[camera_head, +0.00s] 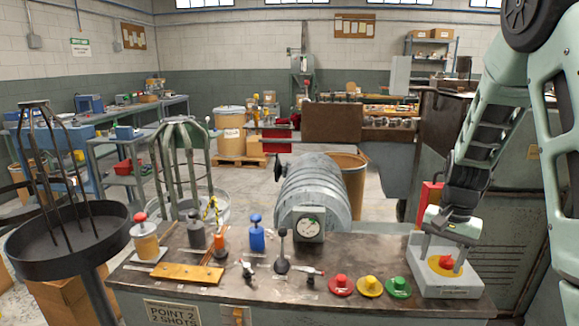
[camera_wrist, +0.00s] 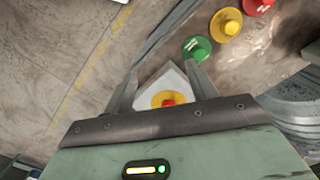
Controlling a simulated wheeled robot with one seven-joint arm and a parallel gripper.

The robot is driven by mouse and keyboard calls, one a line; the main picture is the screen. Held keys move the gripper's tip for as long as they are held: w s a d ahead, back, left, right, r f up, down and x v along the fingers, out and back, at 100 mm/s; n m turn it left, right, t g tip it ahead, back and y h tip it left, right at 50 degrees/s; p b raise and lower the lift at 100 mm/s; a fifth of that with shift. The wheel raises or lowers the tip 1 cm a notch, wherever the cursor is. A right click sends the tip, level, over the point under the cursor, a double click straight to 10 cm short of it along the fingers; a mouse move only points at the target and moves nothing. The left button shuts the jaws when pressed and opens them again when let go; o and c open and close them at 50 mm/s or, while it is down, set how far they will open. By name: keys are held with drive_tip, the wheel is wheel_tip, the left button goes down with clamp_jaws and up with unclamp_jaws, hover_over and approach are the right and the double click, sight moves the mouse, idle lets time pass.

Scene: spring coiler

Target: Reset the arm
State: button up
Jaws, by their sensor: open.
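My arm comes down from the upper right in the head view, and my gripper (camera_head: 443,264) points down over the right end of the console. Its two fingers are apart, with nothing held between them. Below it is a grey box (camera_head: 470,286) with a yellow disc and a red push button (camera_head: 446,262) on its top. In the wrist view the open gripper (camera_wrist: 163,72) frames the same red button (camera_wrist: 168,103) on its yellow disc. Whether the fingers touch the box, I cannot tell.
Left of the box stand green (camera_head: 398,286), yellow (camera_head: 370,286) and red (camera_head: 342,286) mushroom buttons on the console (camera_head: 200,296). A grey ribbed motor (camera_head: 312,190) stands behind. A red box (camera_head: 430,197) is close behind my gripper.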

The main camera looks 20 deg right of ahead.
drive_tip(key=a+r+n, duration=0.2)
drive_tip(key=a+n, duration=0.2)
drive_tip(key=a, duration=0.7)
drive_tip(key=a+r+n, duration=0.2)
drive_tip(key=a+n, duration=0.2)
drive_tip(key=a, duration=0.7)
drive_tip(key=s+a+r+n, duration=0.3)
drive_tip(key=s+a+n, duration=0.8)
drive_tip(key=s+a, duration=0.4)
drive_tip(key=shift+s, duration=0.4)
drive_tip(key=shift+a, duration=0.1)
